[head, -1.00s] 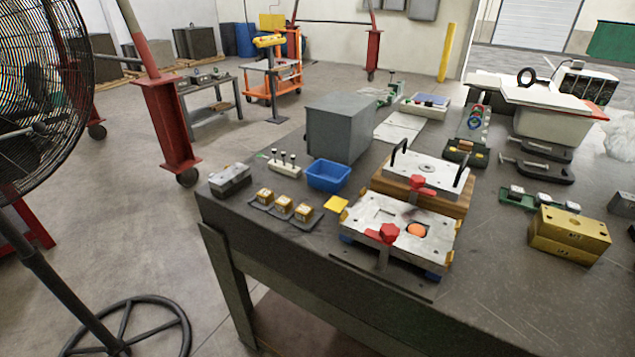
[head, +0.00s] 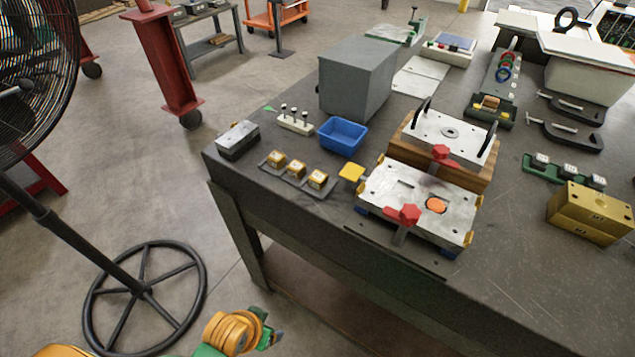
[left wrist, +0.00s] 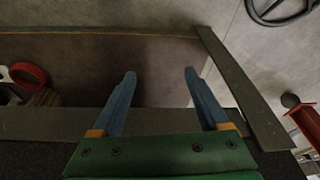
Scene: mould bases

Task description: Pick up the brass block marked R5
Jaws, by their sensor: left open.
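Three small brass blocks, the left one (head: 276,160), the middle one (head: 297,167) and the right one (head: 317,179), sit in a row on a dark tray (head: 299,185) near the table's left front edge. Their markings are too small to read, so I cannot tell which is R5. My left gripper (head: 273,337) is low in the head view, in front of the table and apart from the blocks. In the left wrist view my left gripper (left wrist: 160,73) has its two blue fingers spread with nothing between them. My right gripper is not in view.
A grey block (head: 238,140) stands left of the tray, a blue bin (head: 342,135) behind it. A yellow square piece (head: 351,173) and a steel mould plate (head: 400,182) lie to its right. The table's front edge lies between gripper and blocks.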

